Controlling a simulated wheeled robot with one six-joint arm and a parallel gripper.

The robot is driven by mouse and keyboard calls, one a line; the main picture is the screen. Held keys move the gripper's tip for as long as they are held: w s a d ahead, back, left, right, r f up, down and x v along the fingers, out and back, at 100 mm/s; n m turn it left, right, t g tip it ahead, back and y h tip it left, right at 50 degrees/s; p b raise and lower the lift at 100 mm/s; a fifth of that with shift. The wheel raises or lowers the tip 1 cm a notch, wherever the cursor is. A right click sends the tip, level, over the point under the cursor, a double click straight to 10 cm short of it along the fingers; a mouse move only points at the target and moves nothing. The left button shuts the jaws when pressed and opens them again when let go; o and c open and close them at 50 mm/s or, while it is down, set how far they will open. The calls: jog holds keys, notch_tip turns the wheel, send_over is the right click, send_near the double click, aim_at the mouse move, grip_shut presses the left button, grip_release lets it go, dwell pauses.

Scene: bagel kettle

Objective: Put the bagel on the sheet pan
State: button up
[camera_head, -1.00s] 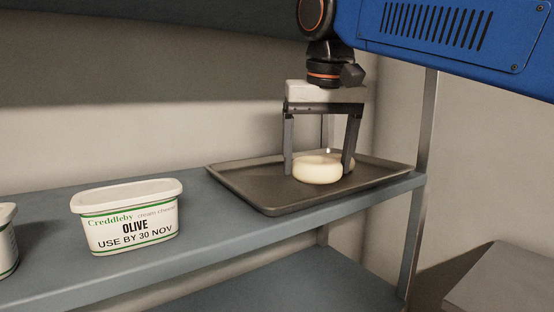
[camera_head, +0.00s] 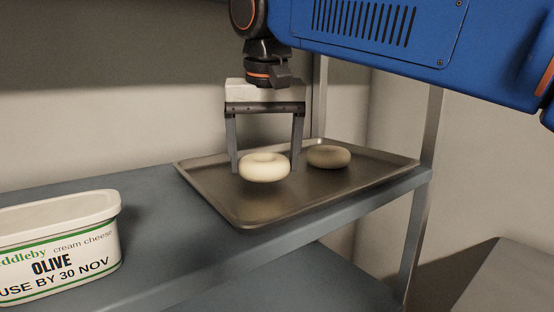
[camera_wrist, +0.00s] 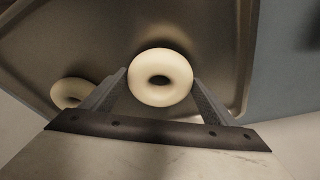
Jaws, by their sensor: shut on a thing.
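A pale bagel (camera_head: 264,168) is held between the two fingers of my gripper (camera_head: 264,171), over the left part of the dark sheet pan (camera_head: 262,211). It seems to hang a little above the pan's floor. In the wrist view the bagel (camera_wrist: 176,94) sits between the fingertips of my gripper (camera_wrist: 160,78), its hole facing the camera, with the pan (camera_wrist: 105,30) behind it. A second bagel (camera_head: 328,156) lies flat on the pan to the right. It also shows in the wrist view (camera_wrist: 62,93), partly hidden by a finger.
The pan rests on a blue-grey shelf (camera_head: 150,243). A white cream cheese tub (camera_head: 60,240) stands on the shelf at the left. A metal post (camera_head: 425,210) rises at the shelf's right end. The pan's front middle is clear.

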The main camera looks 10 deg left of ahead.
jog(key=shift+f, duration=0.35)
jog(key=shift+f, duration=0.1)
jog(key=o, duration=1.1)
jog(key=v, duration=0.5)
jog(key=shift+s, duration=0.2)
jog(key=s+d, duration=0.1)
jog(key=s, duration=0.2)
jog(key=s+d, duration=0.2)
jog(key=s, duration=0.2)
jog(key=s+d, duration=0.1)
jog(key=s, duration=0.3)
jog(key=shift+d, duration=0.15)
jog(key=shift+w, duration=0.1)
